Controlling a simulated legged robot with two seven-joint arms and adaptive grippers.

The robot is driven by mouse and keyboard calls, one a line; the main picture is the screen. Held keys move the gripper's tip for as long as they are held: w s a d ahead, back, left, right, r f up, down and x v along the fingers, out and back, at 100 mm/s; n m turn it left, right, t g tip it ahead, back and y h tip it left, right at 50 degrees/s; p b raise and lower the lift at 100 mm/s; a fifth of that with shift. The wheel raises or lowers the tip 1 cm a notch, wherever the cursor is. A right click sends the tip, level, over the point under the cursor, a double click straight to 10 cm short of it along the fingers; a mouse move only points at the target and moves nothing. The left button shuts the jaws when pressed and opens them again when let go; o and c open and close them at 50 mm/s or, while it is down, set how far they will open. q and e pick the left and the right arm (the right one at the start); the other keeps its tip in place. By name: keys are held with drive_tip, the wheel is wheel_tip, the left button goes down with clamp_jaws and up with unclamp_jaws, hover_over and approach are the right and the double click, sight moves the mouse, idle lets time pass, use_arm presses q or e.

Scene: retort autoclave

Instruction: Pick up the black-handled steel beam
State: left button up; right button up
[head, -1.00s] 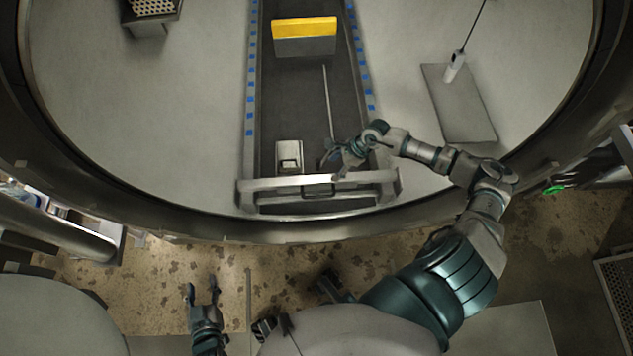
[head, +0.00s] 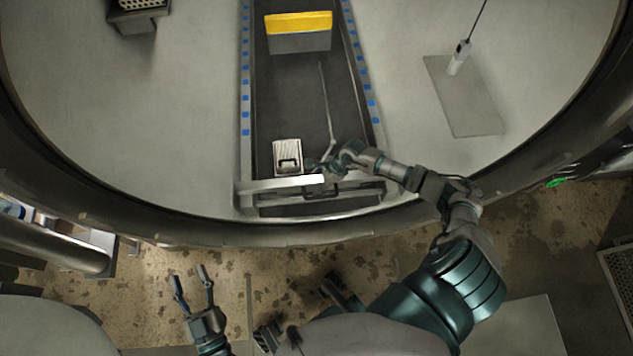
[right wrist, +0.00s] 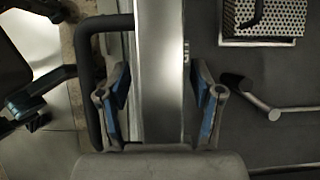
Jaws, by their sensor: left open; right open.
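The steel beam (head: 275,188) lies crosswise over the near end of the dark track in the head view. Its black handle (head: 322,194) is at the middle of its near side. In the right wrist view the beam (right wrist: 160,45) runs top to bottom, with the handle (right wrist: 84,75) at its left. My right gripper (head: 317,168) is at the beam's middle in the head view. In the right wrist view my right gripper (right wrist: 163,85) is open, one blue-padded finger on each side of the beam. My left gripper (head: 191,279) is open and empty, low over the floor.
A perforated metal box (head: 288,156) sits just behind the beam, left of my right gripper. A thin rod (head: 327,105) lies along the track. A yellow-topped block (head: 298,32) stands farther back. The vessel's dark rim (head: 180,228) curves nearer than the beam.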

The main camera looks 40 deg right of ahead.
drive_tip(key=shift+d, duration=0.2)
drive_tip(key=shift+c, duration=0.9)
drive_tip(key=shift+d+f, duration=0.1)
drive_tip(key=shift+d, duration=0.15)
clamp_jaws()
drive_tip(key=shift+w+a, duration=0.1)
drive_tip(key=shift+a, duration=0.1)
drive_tip(key=shift+r, duration=0.45)
wheel_tip(320, 180, up, 8)
drive_tip(key=p, duration=0.2)
drive_tip(key=shift+r+p, duration=0.1)
drive_tip(key=shift+p, duration=0.3)
use_arm(q)
wheel_tip(320, 180, down, 7)
drive_tip(key=s+g+y, duration=0.1)
drive_tip(key=g, duration=0.4)
drive_tip(key=shift+s+a+g+y, duration=0.3)
drive_tip(key=shift+s+a+g, duration=0.1)
drive_tip(key=shift+a, duration=0.05)
use_arm(e)
drive_tip(key=shift+r, duration=0.65)
use_arm(q)
wheel_tip(320, 180, up, 8)
drive_tip(key=p, duration=0.5)
drive_tip(key=shift+w+f+t, duration=0.25)
drive_tip(key=shift+w+t, duration=0.05)
drive_tip(key=shift+w, duration=0.05)
use_arm(e)
wheel_tip(320, 180, up, 8)
drive_tip(key=shift+r, duration=0.25)
